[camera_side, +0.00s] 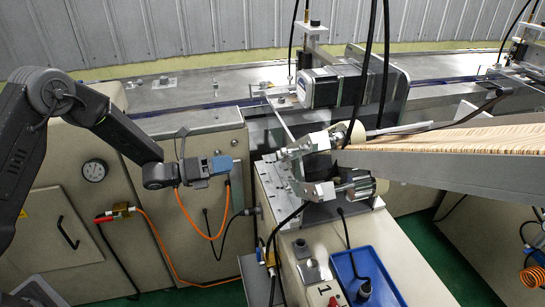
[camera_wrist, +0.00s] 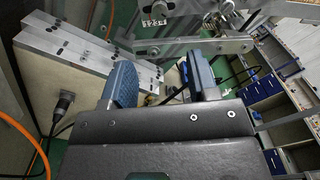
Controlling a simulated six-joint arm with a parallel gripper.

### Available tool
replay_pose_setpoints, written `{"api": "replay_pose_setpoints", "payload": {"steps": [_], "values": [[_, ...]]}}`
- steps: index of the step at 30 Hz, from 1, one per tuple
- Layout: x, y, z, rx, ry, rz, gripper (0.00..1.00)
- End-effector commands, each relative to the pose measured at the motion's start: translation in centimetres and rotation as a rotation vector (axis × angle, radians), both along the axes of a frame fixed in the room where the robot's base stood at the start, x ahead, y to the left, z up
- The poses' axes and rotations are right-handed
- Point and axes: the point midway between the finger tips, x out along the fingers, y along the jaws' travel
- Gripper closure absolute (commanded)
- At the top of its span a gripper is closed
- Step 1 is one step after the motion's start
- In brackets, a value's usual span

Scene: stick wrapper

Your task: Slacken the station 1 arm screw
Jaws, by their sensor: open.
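My gripper (camera_side: 228,165) is left of the station 1 machine in the side view, pointing right toward it with a gap between. In the wrist view its two blue fingers are apart with nothing between them (camera_wrist: 160,75). The station's metal arm assembly (camera_side: 318,165) stands on the cream cabinet marked 1 (camera_side: 415,285). Its plates and linkage also show at the top of the wrist view (camera_wrist: 190,45). Several small screws and fittings sit on this assembly. I cannot tell which is the arm screw, and its tightness does not show.
A long wedge-shaped chute (camera_side: 450,165) of sticks reaches in from the right. A motor (camera_side: 335,88) stands behind the assembly, with black cables hanging near it. A blue tray (camera_side: 392,292) is on the cabinet. An orange cable (camera_side: 180,283) hangs below my gripper.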

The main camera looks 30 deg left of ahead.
Motion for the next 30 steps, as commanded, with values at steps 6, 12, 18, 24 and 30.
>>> {"api": "replay_pose_setpoints", "payload": {"steps": [6,12,18,24,30], "values": [[2.8,-2.9,0.0,-0.001,0.000,-0.002,0.46],[5.7,-5.9,0.0,0.000,0.001,-0.001,0.46],[7.9,-8.0,0.0,0.000,0.002,0.001,0.46],[9.0,-9.0,0.0,-0.001,0.004,0.002,0.46],[9.1,-9.2,0.1,-0.002,0.004,0.003,0.46]]}}
